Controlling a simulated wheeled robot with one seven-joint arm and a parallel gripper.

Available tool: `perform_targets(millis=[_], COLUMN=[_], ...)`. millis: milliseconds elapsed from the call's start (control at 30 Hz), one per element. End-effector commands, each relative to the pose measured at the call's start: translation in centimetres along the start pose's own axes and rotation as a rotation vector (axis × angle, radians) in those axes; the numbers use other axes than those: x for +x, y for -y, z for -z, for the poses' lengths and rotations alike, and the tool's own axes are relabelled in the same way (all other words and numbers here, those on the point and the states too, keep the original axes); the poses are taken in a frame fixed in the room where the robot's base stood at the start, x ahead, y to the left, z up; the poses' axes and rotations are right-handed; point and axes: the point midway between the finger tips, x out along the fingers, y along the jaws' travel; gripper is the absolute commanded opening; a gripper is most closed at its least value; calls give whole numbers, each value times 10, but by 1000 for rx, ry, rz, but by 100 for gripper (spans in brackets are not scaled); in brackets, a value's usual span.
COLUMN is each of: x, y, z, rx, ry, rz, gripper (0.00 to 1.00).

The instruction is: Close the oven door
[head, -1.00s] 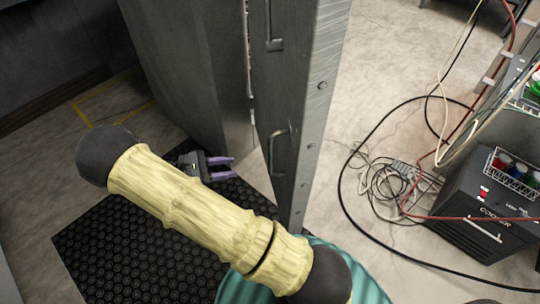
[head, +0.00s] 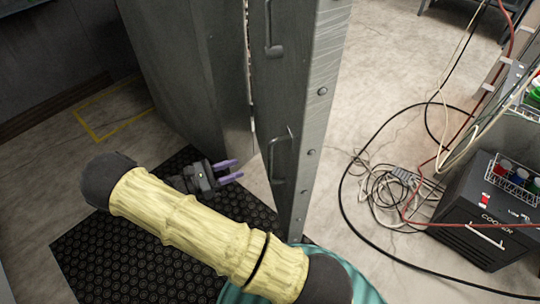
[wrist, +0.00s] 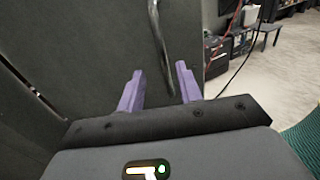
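The oven door (head: 310,130) is a tall grey metal panel standing open, seen nearly edge-on in the head view. Its lower handle (head: 279,155) is a dark bar on the face toward my gripper. My gripper (head: 230,172) has purple fingers, is open and empty, and points at the door a little left of the handle. In the wrist view, the gripper (wrist: 158,88) shows its fingers apart, with the door (wrist: 100,45) ahead and the handle (wrist: 160,45) beyond the gap between them. The grey oven body (head: 190,75) stands behind, left of the door. My arm hides part of the floor.
A black textured mat (head: 120,260) lies on the floor under my arm. Cables (head: 390,190) coil on the floor right of the door, near a black cooler box (head: 490,215) with a wire basket (head: 513,178) on top. Floor between door and cables is clear.

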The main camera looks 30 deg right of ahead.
Motion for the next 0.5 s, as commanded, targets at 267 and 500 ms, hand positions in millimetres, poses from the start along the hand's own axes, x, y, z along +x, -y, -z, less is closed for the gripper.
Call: perform_targets(millis=[267, 500], x=[51, 93], y=[1, 1], z=[-1, -1], rx=[-1, -1], ry=[2, 1], rz=[4, 3], gripper=[35, 35])
